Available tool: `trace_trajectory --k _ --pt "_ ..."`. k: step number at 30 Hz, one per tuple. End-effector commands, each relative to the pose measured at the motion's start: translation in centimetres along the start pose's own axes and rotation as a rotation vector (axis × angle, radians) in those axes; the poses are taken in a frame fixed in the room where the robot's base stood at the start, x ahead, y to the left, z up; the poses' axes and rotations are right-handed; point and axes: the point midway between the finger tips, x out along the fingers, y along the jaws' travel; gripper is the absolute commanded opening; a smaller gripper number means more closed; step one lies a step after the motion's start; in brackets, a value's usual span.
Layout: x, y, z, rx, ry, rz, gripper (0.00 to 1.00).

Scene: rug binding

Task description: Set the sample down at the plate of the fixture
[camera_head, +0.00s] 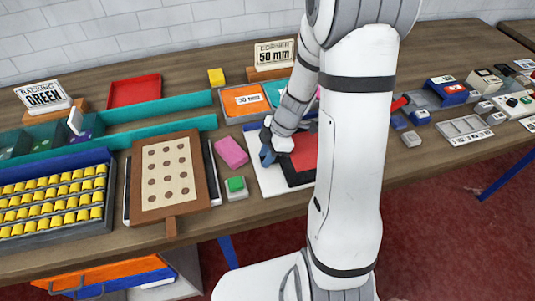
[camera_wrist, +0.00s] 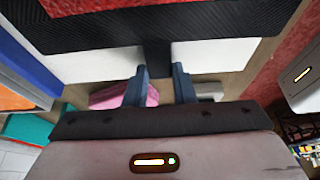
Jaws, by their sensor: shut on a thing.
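The sample is a red rug piece with a black border (camera_head: 304,160), partly hidden behind my arm. It lies over a white plate (camera_head: 265,181); I cannot tell whether it touches the plate or hangs just above it. In the wrist view, the black border (camera_wrist: 100,32) crosses the top, with white plate (camera_wrist: 215,52) showing below it. A black tab (camera_wrist: 156,58) runs from the border down between my fingers. My gripper (camera_head: 268,155) has blue fingers, shown also in the wrist view (camera_wrist: 160,85), and is shut on this tab at the plate's left side.
A pink block (camera_head: 231,152) and a small green-topped block (camera_head: 236,187) lie just left of the plate. An orange tray marked 30 mm (camera_head: 240,103) stands behind. Left are a dotted board (camera_head: 146,204) and a rack of yellow spools (camera_head: 55,223). Small items crowd the right.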

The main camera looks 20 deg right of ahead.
Motion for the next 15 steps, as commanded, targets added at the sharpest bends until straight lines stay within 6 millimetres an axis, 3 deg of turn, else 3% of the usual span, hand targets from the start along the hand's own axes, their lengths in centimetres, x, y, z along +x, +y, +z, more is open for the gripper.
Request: trace_trajectory --k 2,3,11,15 --pt "0.19 0.02 0.06 -0.001 0.0 0.0 0.0" --pt "0.21 0.01 0.05 -0.001 0.0 0.0 0.24" --pt "0.11 0.0 -0.02 -0.001 0.0 -0.001 0.45" --pt "0.11 0.0 -0.03 -0.002 0.0 -0.001 0.45"
